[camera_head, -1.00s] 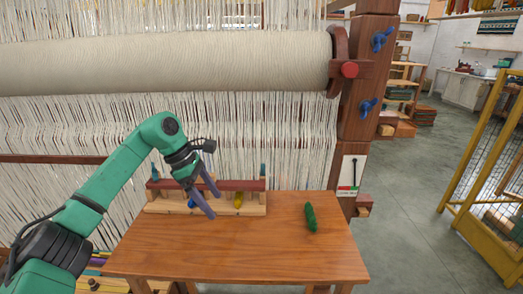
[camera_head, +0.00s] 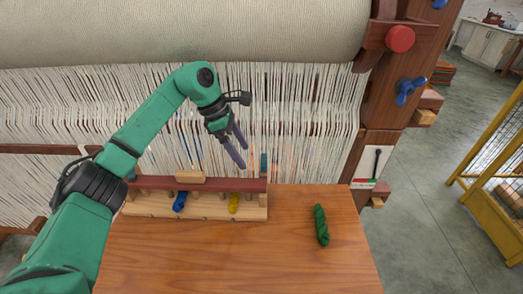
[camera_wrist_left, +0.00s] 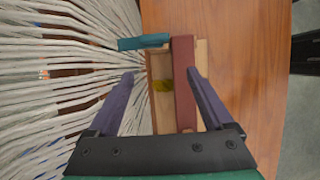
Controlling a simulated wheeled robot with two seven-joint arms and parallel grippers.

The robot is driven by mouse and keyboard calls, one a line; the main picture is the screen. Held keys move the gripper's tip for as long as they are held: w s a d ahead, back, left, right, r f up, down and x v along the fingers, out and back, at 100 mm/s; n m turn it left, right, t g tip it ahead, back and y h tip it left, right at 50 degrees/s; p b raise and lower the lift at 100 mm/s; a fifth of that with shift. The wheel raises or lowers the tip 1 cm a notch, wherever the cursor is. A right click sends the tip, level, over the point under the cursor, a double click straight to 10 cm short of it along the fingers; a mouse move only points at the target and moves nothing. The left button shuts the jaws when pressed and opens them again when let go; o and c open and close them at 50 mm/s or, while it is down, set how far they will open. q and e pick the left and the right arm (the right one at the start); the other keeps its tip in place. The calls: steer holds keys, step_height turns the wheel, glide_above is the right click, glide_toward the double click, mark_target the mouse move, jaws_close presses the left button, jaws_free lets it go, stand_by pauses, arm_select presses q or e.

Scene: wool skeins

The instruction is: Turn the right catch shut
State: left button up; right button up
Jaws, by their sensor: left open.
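The right catch (camera_head: 264,165) is a small teal bar at the right end of the rack's dark red rail (camera_head: 225,185). It stands up from the rail in the head view. In the left wrist view the catch (camera_wrist_left: 143,42) sits at the rail's far end, pointing crosswise toward the loom threads. My left gripper (camera_head: 241,157) is open, with its purple fingers spread and nothing between them. Its fingertips are above the rail and left of the catch, apart from it. Another teal catch (camera_head: 131,173) shows at the rail's left end. My right gripper is out of view.
The wooden rack (camera_head: 150,207) holds a blue skein (camera_head: 180,201) and a yellow skein (camera_head: 234,203). A green skein (camera_head: 321,225) lies on the table (camera_head: 230,255) at right. Loom threads (camera_head: 310,130) hang close behind the rack. The table front is clear.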

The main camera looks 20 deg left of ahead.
mark_target(263, 161)
arm_select(q)
steer(key=d+f, duration=0.1)
steer(key=w+d+p, duration=0.1)
steer(key=d, duration=0.1)
steer(key=d+f, duration=0.1)
steer(key=d, duration=0.1)
steer(key=shift+w+d+f+p, duration=0.1)
steer(key=shift+w+f+p, duration=0.2)
steer(key=shift+w+p, duration=0.1)
steer(key=shift+f, duration=0.25)
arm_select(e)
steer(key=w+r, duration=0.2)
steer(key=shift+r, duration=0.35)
arm_select(q)
jaws_close()
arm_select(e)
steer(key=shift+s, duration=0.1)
